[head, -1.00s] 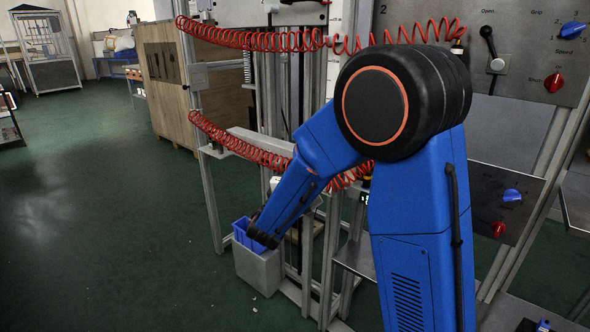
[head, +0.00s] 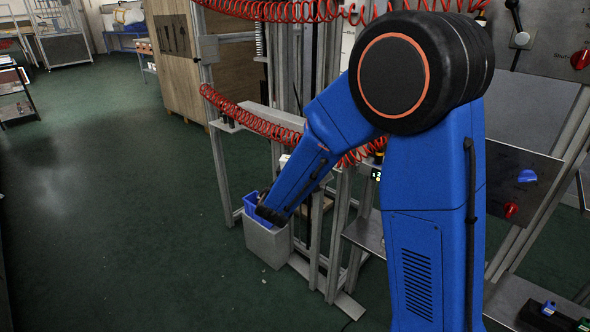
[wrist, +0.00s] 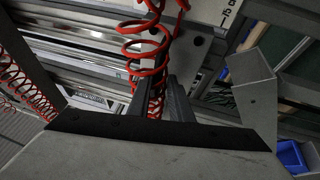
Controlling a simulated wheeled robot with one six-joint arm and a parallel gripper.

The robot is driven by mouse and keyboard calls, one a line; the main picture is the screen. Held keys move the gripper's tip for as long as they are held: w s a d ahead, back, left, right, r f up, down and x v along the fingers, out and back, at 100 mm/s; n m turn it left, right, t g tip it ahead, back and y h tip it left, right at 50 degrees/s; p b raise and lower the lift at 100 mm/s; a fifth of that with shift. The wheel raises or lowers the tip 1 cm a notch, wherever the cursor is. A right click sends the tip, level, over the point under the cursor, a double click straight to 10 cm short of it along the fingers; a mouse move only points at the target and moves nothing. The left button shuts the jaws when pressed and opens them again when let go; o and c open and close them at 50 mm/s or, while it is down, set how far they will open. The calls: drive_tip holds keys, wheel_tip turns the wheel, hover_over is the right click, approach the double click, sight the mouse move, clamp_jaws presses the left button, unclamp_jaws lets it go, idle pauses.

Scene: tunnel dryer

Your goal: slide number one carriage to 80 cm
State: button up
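In the head view a grey block with a pale arm (head: 270,115) sits on the upright rails, with a red coiled hose beside it. I cannot tell whether it is the number one carriage, and I can read no 80 cm mark. My blue arm reaches down left in front of the rails, and its far end hides my gripper there. In the wrist view my gripper (wrist: 158,82) shows two dark fingers with a gap between them. A red coiled hose (wrist: 148,45) shows through and beyond that gap. I see nothing clearly held.
A lower panel (head: 518,180) with blue and red knobs is at right. A wooden crate (head: 178,70) stands behind. The green floor at left is clear.

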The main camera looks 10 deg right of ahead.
drive_tip(key=v, duration=1.6)
drive_tip(key=s+d+m+g+h, duration=0.25)
drive_tip(key=s+d+g, duration=0.2)
drive_tip(key=d, duration=0.45)
drive_tip(key=s+d+m+g+h, duration=0.1)
drive_tip(key=s+d+m+g, duration=0.35)
drive_tip(key=d, duration=0.45)
drive_tip(key=s+d+f+m+g+y, duration=0.2)
drive_tip(key=s+d+g+y, duration=0.3)
drive_tip(key=s, duration=0.4)
drive_tip(key=s+a+m+t+y, duration=0.1)
drive_tip(key=s+a+m+y, duration=0.2)
drive_tip(key=s+a+y, duration=0.4)
drive_tip(key=shift+s+r+m+t+y, duration=0.35)
drive_tip(key=shift+s+y, duration=0.6)
drive_tip(key=shift+s, duration=0.9)
